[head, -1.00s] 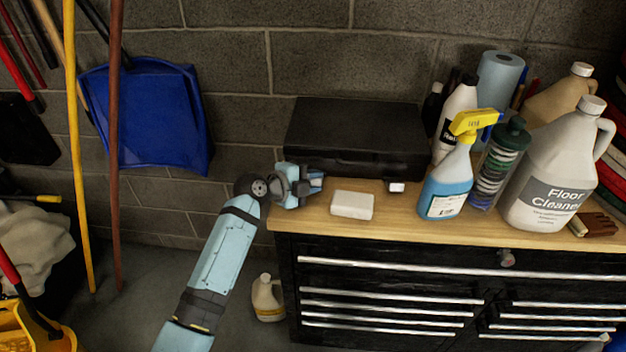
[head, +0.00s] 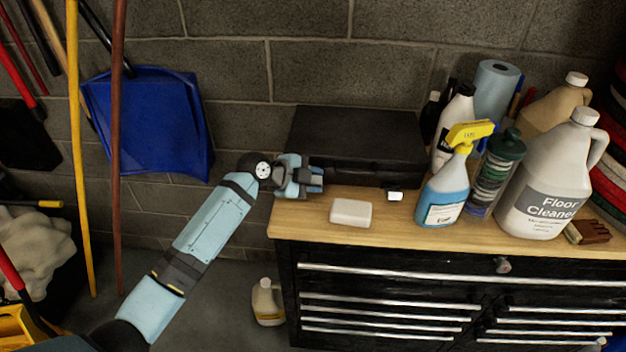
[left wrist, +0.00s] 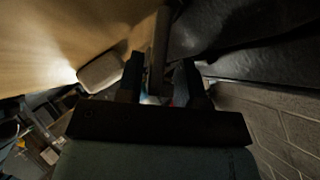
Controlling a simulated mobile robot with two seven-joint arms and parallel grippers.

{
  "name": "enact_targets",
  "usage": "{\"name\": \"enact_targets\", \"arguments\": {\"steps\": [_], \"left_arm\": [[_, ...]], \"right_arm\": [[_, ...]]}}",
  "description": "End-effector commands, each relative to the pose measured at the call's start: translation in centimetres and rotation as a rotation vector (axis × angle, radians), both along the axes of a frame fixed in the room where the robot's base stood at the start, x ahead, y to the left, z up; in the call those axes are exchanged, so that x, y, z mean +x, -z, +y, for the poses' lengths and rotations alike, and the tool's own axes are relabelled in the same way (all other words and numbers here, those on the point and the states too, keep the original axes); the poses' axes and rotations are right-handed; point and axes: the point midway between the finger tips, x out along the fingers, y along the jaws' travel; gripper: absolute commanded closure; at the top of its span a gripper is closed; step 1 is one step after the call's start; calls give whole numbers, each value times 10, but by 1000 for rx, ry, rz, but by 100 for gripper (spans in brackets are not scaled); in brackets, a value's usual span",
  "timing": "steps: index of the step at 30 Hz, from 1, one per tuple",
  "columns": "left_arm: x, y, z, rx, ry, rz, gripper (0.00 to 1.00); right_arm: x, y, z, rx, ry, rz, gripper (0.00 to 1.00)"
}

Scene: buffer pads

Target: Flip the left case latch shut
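A closed black case (head: 358,133) lies on the wooden top of a cabinet. It also fills the upper right of the left wrist view (left wrist: 232,35). My left gripper (head: 312,181) is at the case's left front corner and hides the left latch in the head view. In the left wrist view its two dark fingers (left wrist: 163,78) stand apart. A dark narrow bar, probably the left latch (left wrist: 158,50), shows between them; contact cannot be told. My right gripper is not in view.
A white block (head: 351,212) lies on the wooden top (head: 310,222) close to my left gripper. A spray bottle (head: 446,195) and a floor cleaner jug (head: 545,190) stand to the right. A brick wall (head: 310,70) is behind the case.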

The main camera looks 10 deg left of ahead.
Motion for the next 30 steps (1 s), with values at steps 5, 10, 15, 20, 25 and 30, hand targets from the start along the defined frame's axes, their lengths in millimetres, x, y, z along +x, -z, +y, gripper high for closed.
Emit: {"name": "enact_targets", "arguments": {"steps": [5,10,15,20,25,30], "left_arm": [[0,0,0,0,1,-1,66],[-2,-2,3,0,0,-3,66],[-13,-14,21,2,0,-4,66],[-30,-34,48,5,0,-6,66],[-47,-54,74,4,0,-4,66],[-59,-67,91,1,0,-2,66]], "right_arm": [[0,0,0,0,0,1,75],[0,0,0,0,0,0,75],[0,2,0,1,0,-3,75],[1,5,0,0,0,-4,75],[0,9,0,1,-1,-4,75],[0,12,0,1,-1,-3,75]]}}
